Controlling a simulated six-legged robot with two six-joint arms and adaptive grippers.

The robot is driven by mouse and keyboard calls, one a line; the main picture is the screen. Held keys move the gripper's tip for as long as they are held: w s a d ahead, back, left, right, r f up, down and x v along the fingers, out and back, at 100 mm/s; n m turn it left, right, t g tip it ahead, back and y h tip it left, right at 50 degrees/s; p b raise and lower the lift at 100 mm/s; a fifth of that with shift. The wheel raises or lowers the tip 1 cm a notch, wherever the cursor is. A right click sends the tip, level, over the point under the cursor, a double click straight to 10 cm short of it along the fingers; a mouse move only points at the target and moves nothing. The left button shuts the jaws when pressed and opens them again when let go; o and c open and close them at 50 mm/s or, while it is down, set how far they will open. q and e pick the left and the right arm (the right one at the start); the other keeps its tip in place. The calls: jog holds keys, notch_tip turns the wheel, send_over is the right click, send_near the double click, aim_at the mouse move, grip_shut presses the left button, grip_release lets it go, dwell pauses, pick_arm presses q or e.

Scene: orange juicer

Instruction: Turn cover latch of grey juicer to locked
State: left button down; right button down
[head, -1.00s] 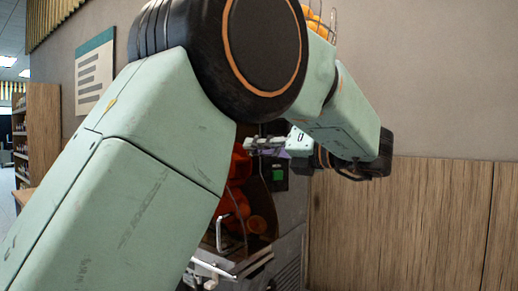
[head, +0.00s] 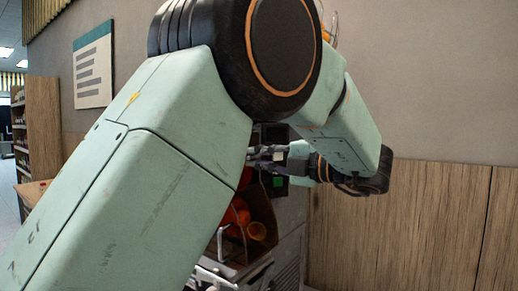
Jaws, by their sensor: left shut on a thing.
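The grey juicer (head: 289,250) stands against the wall behind my left arm, which hides much of it. Its dark, see-through front cover (head: 262,208) shows orange and red parts inside. My left gripper (head: 258,157) reaches back from the right to the upper part of the juicer, near the top of the cover. Its fingers are shut on a small part there, which seems to be the cover latch. The latch is too small and covered to make out its angle. My right gripper is out of view.
A small panel with a green button (head: 278,182) is just below my left gripper. A wire basket of oranges (head: 326,36) shows above, partly hidden by my arm. Wood panelling (head: 430,230) lines the wall at right. Shelves (head: 38,125) stand far left.

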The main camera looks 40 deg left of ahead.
pick_arm(q)
jog(key=shift+m+p, duration=0.75)
jog(key=shift+m, duration=0.25)
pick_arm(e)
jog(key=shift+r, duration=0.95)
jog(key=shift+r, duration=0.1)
pick_arm(q)
jog(key=c, duration=1.3)
grip_release()
jog(key=shift+c, duration=0.2)
